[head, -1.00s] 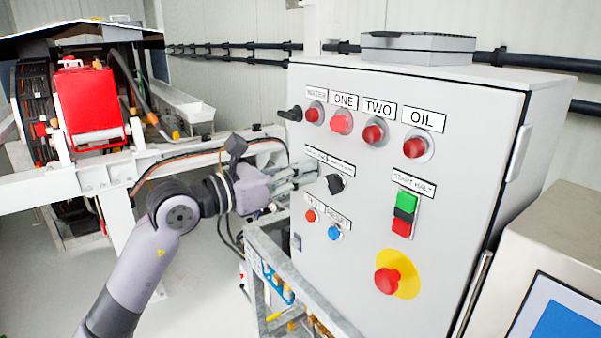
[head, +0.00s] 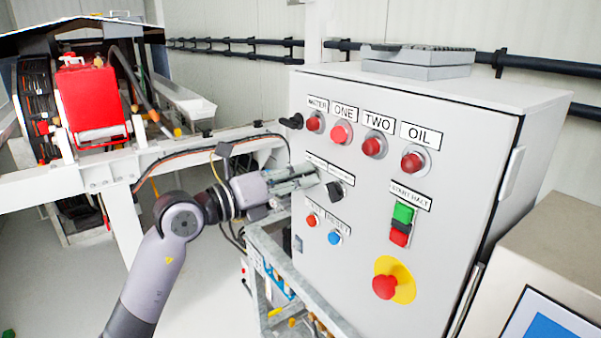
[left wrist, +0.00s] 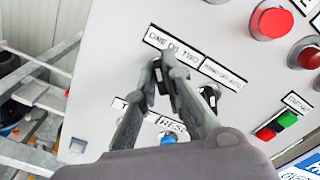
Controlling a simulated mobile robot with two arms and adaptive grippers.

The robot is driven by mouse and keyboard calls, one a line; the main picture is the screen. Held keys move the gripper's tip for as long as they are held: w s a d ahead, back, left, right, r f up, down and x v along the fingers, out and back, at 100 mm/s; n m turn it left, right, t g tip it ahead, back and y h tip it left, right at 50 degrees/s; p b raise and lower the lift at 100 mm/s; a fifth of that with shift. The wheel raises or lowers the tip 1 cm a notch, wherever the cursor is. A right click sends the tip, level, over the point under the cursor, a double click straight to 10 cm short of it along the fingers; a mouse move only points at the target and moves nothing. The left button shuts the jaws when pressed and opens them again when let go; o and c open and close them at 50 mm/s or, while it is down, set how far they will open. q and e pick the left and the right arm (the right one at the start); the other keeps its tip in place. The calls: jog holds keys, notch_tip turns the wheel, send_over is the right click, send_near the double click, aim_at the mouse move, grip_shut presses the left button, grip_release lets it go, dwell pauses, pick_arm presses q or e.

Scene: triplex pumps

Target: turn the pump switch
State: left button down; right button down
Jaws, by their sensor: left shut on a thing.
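The grey control cabinet (head: 345,255) carries a black rotary switch (left wrist: 159,80) under the label "ONE OIL TWO" in the left wrist view. My left gripper (head: 318,177) reaches the cabinet front from the left, and in the wrist view its fingers (left wrist: 161,64) are shut on this switch, one on each side. In the head view the fingers hide the switch. A second black knob (head: 335,191) sits just right of the fingertips; it also shows behind the right finger in the wrist view (left wrist: 210,96). The switch's exact angle is hard to tell. My right gripper is not in view.
Red buttons (head: 341,133) line the panel above. Green and red start/halt buttons (head: 402,224) and a red emergency stop (head: 385,286) are right and below. A blue reset button (head: 335,238) lies beneath. A metal frame (head: 268,252) stands below the gripper.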

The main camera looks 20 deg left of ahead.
pick_arm(q)
jog(key=shift+n, duration=0.3)
jog(key=c, duration=1.7)
grip_release()
jog(key=v, duration=1.2)
